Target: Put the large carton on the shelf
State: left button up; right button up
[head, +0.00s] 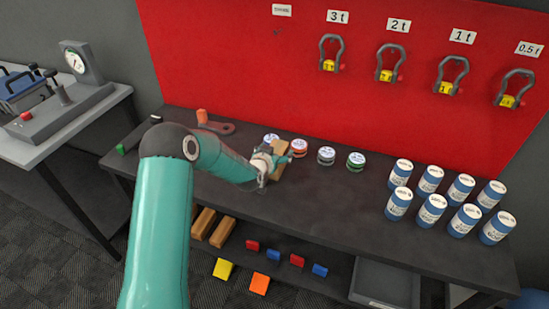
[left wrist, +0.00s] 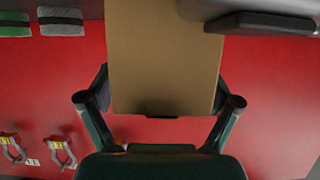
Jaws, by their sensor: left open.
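A tan carton (head: 280,147) stands on the dark bench top, partly hidden by my left gripper. In the left wrist view the carton (left wrist: 163,55) fills the upper middle, with one finger on each side. My left gripper (head: 276,160) is open around the carton; I cannot tell whether the fingers touch it. The dark lower shelf (head: 330,277) runs under the bench and bears several small things. My right gripper is in neither view.
Several tins, one grey-lidded (head: 326,156) and one green-lidded (head: 356,161), stand right of the carton. Several blue cans (head: 431,208) stand farther right. Wooden blocks (head: 203,222), coloured wedges (head: 223,268) and a grey tray (head: 386,284) are below. Shackles (head: 392,62) hang on the red panel.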

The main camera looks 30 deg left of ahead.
pick_arm(q)
jog(key=c, duration=1.5)
jog(key=shift+r, duration=0.1)
jog(key=shift+c, duration=0.8)
jog(key=shift+r, duration=0.15)
